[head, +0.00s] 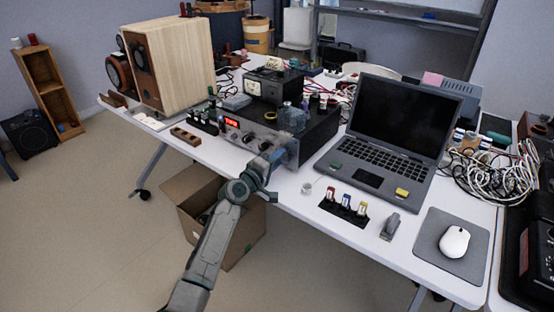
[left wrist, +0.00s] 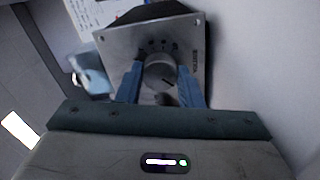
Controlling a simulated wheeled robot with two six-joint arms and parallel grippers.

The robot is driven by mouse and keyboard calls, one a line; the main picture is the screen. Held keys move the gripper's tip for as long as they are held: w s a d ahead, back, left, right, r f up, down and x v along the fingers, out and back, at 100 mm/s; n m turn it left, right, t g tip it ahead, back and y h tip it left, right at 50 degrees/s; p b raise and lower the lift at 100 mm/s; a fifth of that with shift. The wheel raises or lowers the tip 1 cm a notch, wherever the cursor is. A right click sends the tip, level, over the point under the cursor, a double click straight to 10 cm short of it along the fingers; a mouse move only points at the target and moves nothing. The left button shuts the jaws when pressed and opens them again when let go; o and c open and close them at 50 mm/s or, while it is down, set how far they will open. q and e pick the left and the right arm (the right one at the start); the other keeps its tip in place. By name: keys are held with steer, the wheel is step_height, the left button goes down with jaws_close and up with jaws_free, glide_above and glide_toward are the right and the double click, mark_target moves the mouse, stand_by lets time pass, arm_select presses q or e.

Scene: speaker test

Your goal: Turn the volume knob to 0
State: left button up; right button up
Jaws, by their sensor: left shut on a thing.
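The volume knob (left wrist: 160,70) is a round grey knob on a square metal panel (left wrist: 192,42) in the left wrist view. Small dark marks sit above it; they are too blurred to read, and I cannot tell the knob's setting. My left gripper (left wrist: 161,84) has its two bluish fingers on either side of the knob, shut on it. In the head view my left gripper (head: 268,170) is at the front of a dark amplifier unit (head: 318,130) with a red lit display (head: 231,122); the knob is hidden there. My right gripper is not in view.
A laptop (head: 385,135) stands right of the amplifier. A large wooden speaker (head: 180,65) stands at the left. A mouse (head: 454,242) lies on a grey pad. A cardboard box (head: 248,235) is under the table.

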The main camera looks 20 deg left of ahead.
arm_select(q)
steer(key=o, duration=1)
steer(key=shift+c, duration=0.2)
steer(key=shift+s, duration=0.1)
steer(key=v, duration=1)
steer(key=shift+s, duration=0.3)
steer(key=shift+a, duration=0.2)
